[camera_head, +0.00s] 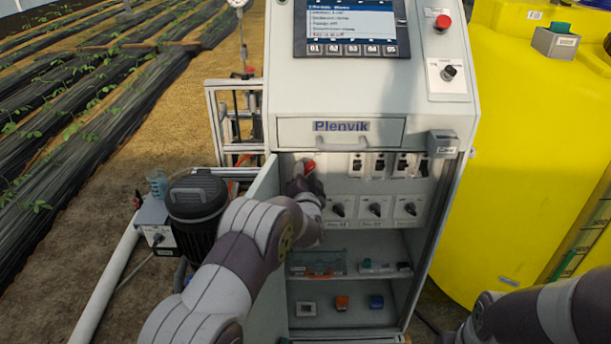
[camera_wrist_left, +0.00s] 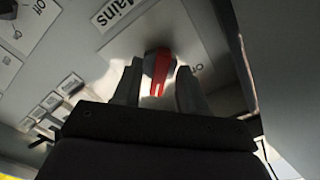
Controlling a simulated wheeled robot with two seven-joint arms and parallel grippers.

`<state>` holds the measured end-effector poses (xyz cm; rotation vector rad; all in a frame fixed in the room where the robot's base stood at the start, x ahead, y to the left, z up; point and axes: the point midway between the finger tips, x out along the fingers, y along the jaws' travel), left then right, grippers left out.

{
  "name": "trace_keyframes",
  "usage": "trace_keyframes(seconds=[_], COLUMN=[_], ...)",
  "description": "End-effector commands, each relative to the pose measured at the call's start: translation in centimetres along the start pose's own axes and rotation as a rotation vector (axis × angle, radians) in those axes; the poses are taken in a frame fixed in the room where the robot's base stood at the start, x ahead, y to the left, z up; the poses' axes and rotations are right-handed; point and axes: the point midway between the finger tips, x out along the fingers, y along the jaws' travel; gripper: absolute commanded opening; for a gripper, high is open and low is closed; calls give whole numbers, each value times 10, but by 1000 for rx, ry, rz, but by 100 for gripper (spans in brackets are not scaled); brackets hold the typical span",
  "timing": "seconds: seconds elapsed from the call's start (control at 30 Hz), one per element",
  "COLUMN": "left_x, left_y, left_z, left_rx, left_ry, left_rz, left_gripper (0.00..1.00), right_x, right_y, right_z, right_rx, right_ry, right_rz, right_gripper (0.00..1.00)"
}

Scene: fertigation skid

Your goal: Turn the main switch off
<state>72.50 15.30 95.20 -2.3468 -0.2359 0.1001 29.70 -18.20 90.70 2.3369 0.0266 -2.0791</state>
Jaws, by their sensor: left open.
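The main switch has a red handle (camera_head: 308,166) and sits at the upper left inside the open cabinet. In the left wrist view the red handle (camera_wrist_left: 158,72) stands on a pale plate, near a label reading "Mains" (camera_wrist_left: 117,13). My left gripper (camera_head: 303,178) reaches into the cabinet at the switch. In the left wrist view its two fingers (camera_wrist_left: 157,88) are open, one on each side of the red handle. Small gaps seem to show beside the handle; contact is unclear. My right arm shows at the lower right in the head view, but its gripper is out of view.
The cabinet door (camera_head: 264,200) stands open at the left, close to my left arm. Breakers (camera_head: 379,165) and a row of black rotary knobs (camera_head: 375,209) are right of the switch. A red button (camera_head: 443,22) is on the upper panel. A yellow tank (camera_head: 540,150) stands at the right.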

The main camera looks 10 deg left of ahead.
Motion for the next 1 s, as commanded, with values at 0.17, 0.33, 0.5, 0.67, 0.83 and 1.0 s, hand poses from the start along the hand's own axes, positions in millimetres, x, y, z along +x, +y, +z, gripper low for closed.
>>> trace_keyframes(seconds=[0.17, 0.33, 0.5, 0.67, 0.83, 1.0], left_x=[0, 0, 0, 0, 0, 0], left_y=[0, 0, 0, 2, 3, 4], left_z=[0, 0, 0, 2, 3, 3], left_rx=[0, 0, -7, -48, -144, -290], left_ry=[0, 0, 0, 0, 1, 1], left_rz=[0, 0, 0, 1, 1, 1], left_gripper=[29, 0, 0, 0, 0, 0], right_x=[0, 0, 1, 6, 17, 32], right_y=[0, 0, 0, 0, 0, 0], right_z=[0, 0, 0, 1, 2, 4], right_rx=[0, 0, 0, 0, 0, 0], right_ry=[0, 0, 0, 0, 0, 0], right_rz=[0, 0, 0, 0, 0, 0], right_gripper=[43, 43, 43, 43, 43, 43])
